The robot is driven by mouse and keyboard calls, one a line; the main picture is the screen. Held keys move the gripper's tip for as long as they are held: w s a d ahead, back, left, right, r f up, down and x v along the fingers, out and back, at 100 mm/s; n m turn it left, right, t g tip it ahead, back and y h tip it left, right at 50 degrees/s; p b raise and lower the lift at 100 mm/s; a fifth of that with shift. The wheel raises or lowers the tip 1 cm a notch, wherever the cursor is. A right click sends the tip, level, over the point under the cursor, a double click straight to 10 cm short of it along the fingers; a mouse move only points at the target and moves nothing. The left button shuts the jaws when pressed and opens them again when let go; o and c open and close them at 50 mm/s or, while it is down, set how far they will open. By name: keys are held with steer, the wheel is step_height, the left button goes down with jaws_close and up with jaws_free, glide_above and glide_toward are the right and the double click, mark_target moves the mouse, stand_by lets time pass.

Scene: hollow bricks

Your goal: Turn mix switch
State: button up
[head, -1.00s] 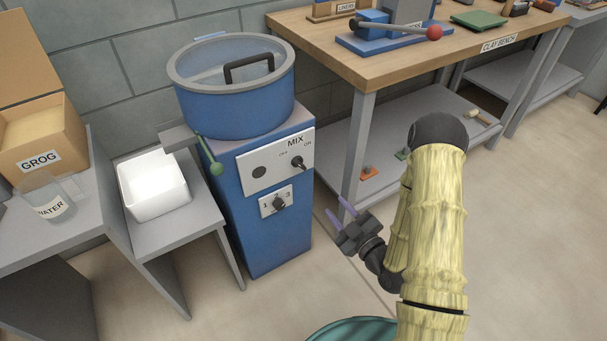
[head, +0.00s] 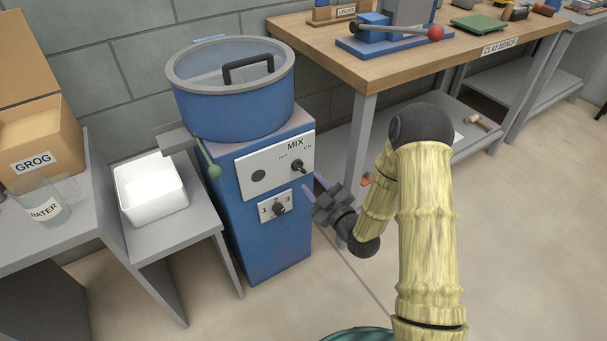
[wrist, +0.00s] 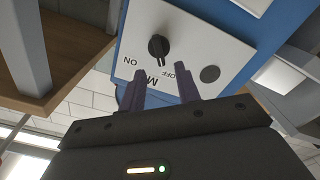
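The mix switch (head: 298,166) is a black knob on the white panel of the blue mixer (head: 270,232), under the word MIX, between the OFF and ON labels. I cannot tell for sure which label it points to. It also shows in the wrist view (wrist: 158,47), upside down and ahead of the fingertips. My gripper (head: 313,186) is open and empty, just right of the mixer's front, below and to the right of the switch. In the wrist view my gripper (wrist: 157,80) has its two purple fingers apart, with the knob beyond the gap, not touched.
A second knob (head: 278,208) with numbers sits below the switch. A green-tipped lever (head: 214,171) hangs at the mixer's left. The clay bench (head: 362,150) stands close at the right. A white bin (head: 150,200) is on the left stand.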

mark_target(301, 170)
steer(key=x, duration=0.6)
steer(key=shift+b, duration=0.35)
steer(key=shift+s, duration=0.1)
jaws_close()
